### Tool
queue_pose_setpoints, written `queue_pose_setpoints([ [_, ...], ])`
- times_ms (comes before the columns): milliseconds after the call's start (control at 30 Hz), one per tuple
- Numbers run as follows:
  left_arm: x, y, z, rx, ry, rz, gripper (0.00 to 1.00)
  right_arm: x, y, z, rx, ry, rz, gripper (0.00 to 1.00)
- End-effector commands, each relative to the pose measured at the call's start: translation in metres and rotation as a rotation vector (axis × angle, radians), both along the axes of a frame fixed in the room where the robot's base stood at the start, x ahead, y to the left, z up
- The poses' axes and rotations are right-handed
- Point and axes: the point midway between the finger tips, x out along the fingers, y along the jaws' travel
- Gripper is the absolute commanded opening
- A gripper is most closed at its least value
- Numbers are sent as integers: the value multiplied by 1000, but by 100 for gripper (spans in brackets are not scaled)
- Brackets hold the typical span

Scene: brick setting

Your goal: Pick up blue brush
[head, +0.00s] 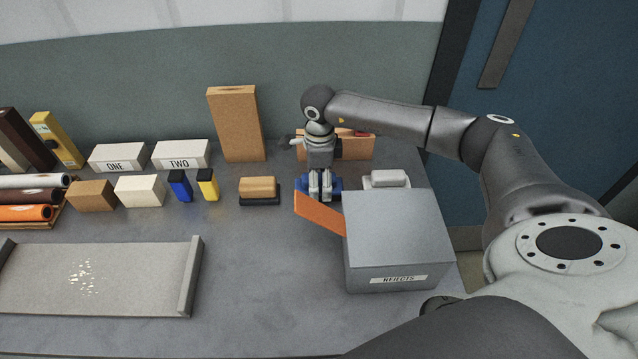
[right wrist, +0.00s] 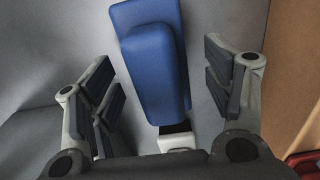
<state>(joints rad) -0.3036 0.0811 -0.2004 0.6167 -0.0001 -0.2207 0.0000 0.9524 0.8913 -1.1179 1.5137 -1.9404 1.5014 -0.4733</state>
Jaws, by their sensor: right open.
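The blue brush (head: 336,184) lies on the grey table behind the rejects box, partly hidden by my right gripper (head: 321,196). My left gripper is not in view.
The grey REJECTS box (head: 398,240), with an orange flap (head: 320,213), stands close in front of the gripper. A wooden-topped brush (head: 259,189) lies to the left, a white one (head: 386,180) to the right. A brown box (head: 350,145) is behind.

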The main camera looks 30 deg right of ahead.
Motion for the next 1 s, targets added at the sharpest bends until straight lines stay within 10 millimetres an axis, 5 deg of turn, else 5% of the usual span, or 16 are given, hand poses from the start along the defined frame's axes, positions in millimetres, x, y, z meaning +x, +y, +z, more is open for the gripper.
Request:
queue_pose_setpoints([
  [200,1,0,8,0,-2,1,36,0,2,-24,1,-1,0,73],
  [467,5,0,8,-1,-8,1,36,0,1,-27,-1,-1,0,72],
  [867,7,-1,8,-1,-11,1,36,0,1,-26,-1,-1,0,20],
  [1000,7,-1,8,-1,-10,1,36,0,1,-26,0,-1,-1,19],
])
